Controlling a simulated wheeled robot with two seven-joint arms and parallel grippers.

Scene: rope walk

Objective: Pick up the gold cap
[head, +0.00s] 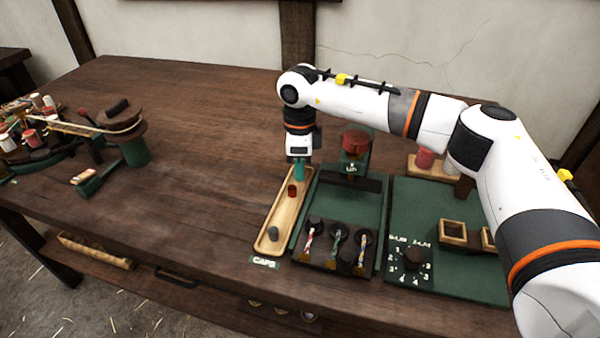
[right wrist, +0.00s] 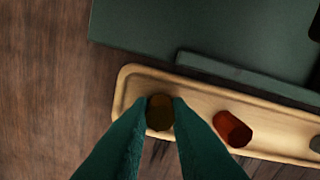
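The gold cap (right wrist: 160,113) looks dark brown-gold in the right wrist view, near the end of a pale wooden tray (right wrist: 192,90). My right gripper (right wrist: 160,101) has one teal finger against each side of the cap, with no visible gap, so it looks shut on it. The fingers hide the cap's sides. In the head view my right gripper (head: 299,172) points down at the far end of the tray (head: 263,238), and I cannot make out the gold cap there. My left gripper is not in view.
A red cap (head: 292,190) and a grey cap (head: 273,232) lie in the same tray. A green rack with several rope-holding pegs (head: 338,237) and a green dial board (head: 410,278) stand to the right.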

